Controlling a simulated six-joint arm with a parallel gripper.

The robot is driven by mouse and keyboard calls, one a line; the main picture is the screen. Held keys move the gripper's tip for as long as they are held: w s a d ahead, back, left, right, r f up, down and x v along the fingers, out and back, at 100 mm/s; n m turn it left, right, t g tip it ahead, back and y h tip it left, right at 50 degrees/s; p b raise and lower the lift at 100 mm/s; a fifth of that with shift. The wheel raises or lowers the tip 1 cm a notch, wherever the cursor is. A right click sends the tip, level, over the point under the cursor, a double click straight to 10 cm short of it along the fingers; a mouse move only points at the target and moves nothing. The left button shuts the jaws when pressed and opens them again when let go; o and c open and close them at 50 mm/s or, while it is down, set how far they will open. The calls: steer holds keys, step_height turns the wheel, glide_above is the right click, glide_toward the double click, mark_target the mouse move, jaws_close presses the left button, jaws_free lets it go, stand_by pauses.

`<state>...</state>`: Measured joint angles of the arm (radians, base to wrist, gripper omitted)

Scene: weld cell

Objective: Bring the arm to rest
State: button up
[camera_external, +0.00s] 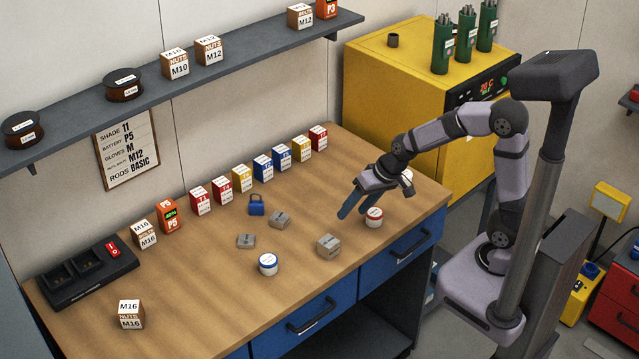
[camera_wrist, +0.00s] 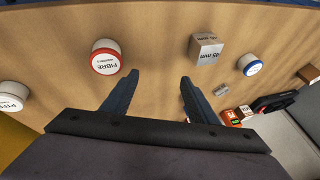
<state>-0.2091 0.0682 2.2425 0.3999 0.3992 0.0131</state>
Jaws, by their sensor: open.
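My gripper (camera_external: 358,208) is open and empty above the right part of the wooden workbench (camera_external: 330,290). In the wrist view its two fingers (camera_wrist: 158,92) stand wide apart with only bare bench between them. A red-rimmed white tin marked FIBRE (camera_wrist: 105,57) lies left of the fingers there. The same tin (camera_external: 374,218) stands just right of the fingers in the external view. A grey block marked 45 mm (camera_wrist: 206,48) is right of the fingers in the wrist view, and it also shows in the external view (camera_external: 328,246). My arm reaches out bent over the bench.
A blue-rimmed tin (camera_external: 268,265), a blue padlock (camera_external: 257,205) and smaller grey blocks (camera_external: 280,220) stand on the bench. Coloured boxes (camera_external: 242,178) line its back. A black charger (camera_external: 88,272) is at left. A yellow oven (camera_external: 408,90) stands behind my arm. The bench front is mostly clear.

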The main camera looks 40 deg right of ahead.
steer(key=s+d+f+g+h, duration=0.1)
steer(key=s+d+f+g, duration=0.1)
steer(key=s+d, duration=0.4)
steer(key=s+d+f+n+g+h+b, duration=0.1)
steer(key=s+d+f, duration=0.3)
steer(key=s, duration=0.7)
steer(key=shift+s+d+n+g+h, duration=0.35)
steer(key=shift+d+g, duration=0.55)
steer(key=shift+d, duration=0.35)
steer(key=shift+o, duration=0.4)
steer(key=shift+w, duration=0.1)
